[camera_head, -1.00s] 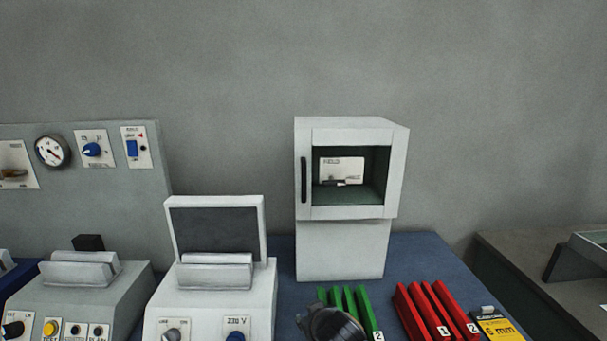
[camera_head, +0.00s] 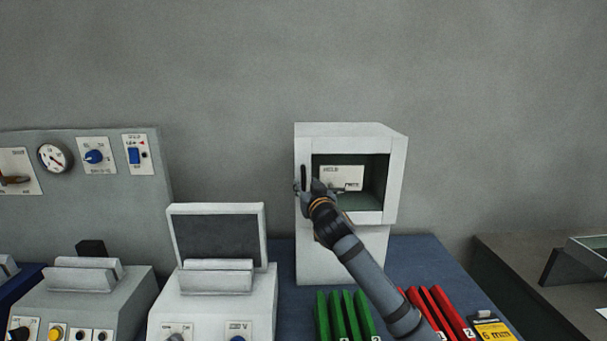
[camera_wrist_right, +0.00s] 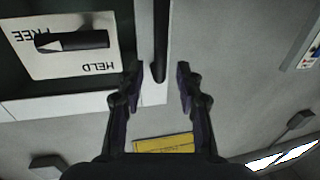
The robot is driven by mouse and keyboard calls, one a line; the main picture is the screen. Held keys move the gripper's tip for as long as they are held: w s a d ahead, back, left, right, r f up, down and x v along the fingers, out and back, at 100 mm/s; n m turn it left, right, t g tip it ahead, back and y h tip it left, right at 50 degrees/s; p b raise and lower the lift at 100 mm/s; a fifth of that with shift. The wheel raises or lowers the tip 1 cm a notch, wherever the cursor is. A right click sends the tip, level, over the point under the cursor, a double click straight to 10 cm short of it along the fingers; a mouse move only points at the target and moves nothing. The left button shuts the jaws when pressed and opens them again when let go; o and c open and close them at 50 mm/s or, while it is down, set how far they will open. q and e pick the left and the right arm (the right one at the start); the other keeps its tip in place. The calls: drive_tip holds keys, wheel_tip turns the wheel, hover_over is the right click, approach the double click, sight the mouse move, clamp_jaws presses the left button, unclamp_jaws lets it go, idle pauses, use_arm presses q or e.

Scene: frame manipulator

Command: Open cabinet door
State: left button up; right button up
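The white cabinet (camera_head: 345,255) stands on the blue bench top against the wall. Its framed door (camera_head: 350,217) is shut, with a window opening in it. A dark upright handle (camera_head: 304,171) is on the door's left side; the handle also shows in the right wrist view (camera_wrist_right: 160,45). My right gripper (camera_head: 305,184) is at the lower part of the handle. In the wrist view its fingers (camera_wrist_right: 158,75) are open, with the handle's end between or just beyond the tips, not clamped. My left gripper is not in view.
Behind the window is a card (camera_head: 341,177) marked HELD, with a dark lever (camera_wrist_right: 85,41). Green blocks (camera_head: 338,318) and red blocks (camera_head: 437,310) lie in front of the cabinet. A white device with a raised lid (camera_head: 217,235) stands to the left.

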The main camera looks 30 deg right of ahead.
sight(304, 182)
drive_tip(key=p+x, duration=0.1)
drive_tip(key=x, duration=0.3)
drive_tip(key=shift+c, duration=0.3)
clamp_jaws()
idle(0.3)
